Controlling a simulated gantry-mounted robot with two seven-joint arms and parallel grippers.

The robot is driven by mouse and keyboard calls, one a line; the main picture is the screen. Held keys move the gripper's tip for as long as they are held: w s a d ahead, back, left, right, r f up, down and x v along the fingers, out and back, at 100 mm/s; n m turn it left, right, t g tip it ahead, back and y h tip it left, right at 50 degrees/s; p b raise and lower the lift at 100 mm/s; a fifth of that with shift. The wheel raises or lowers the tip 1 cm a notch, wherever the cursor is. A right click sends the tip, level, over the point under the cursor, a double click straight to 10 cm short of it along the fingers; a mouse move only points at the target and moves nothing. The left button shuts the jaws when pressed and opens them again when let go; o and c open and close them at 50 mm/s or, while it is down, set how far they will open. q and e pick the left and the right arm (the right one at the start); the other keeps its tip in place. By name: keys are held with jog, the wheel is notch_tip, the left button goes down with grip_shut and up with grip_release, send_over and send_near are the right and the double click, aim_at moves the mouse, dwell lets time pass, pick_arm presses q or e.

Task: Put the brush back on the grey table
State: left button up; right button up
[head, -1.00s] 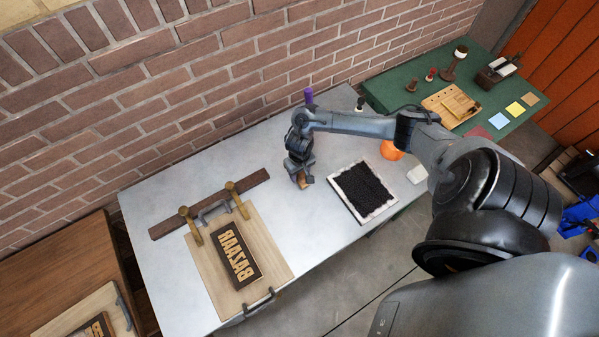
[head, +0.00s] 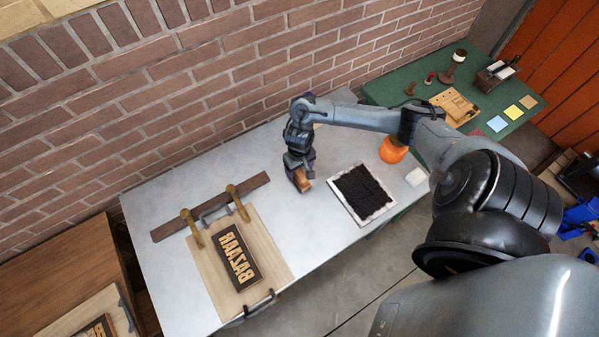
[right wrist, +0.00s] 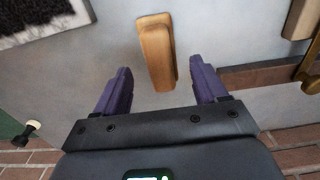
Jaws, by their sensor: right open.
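The brush, a brown wooden block (head: 302,181), is at the middle of the grey table (head: 180,265), just below my right gripper (head: 298,168). In the right wrist view the brush (right wrist: 156,52) shows from above. Its near end lies between the two purple fingertips of my right gripper (right wrist: 160,82), with clear gaps on both sides. That gripper is open and not touching the brush. No bristles can be made out, and the brush's exact contact with the table is hard to tell. My left gripper is not in view.
A white-rimmed tray of black material (head: 388,210) lies right of the brush. A wooden press board (head: 275,250) with a BAZAAR block (head: 238,257) stands to the left. An orange object (head: 393,150) is behind the tray. A brick wall (head: 150,120) backs the table.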

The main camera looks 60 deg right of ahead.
aim_at(299, 172)
notch_tip(299, 172, up, 6)
jog(key=shift+f+p, duration=0.15)
jog(key=shift+p, duration=0.65)
jog(key=shift+r, duration=0.25)
jog(key=w+a+n+t+y, duration=0.2)
jog(key=a+n+t, duration=0.4)
jog(key=a, duration=1.5)
jog(key=s+r+n+g+h, duration=0.1)
jog(key=s+r+n+g, duration=0.1)
jog(key=s+r, duration=0.6)
jog(key=s, duration=0.3)
jog(key=shift+s+a+h, duration=0.35)
jog(key=shift+s+h, duration=0.05)
jog(key=shift+r, duration=0.2)
notch_tip(299, 172, up, 11)
jog(key=p, duration=1.1)
jog(key=shift+r+p, duration=0.2)
jog(key=shift+p, duration=0.2)
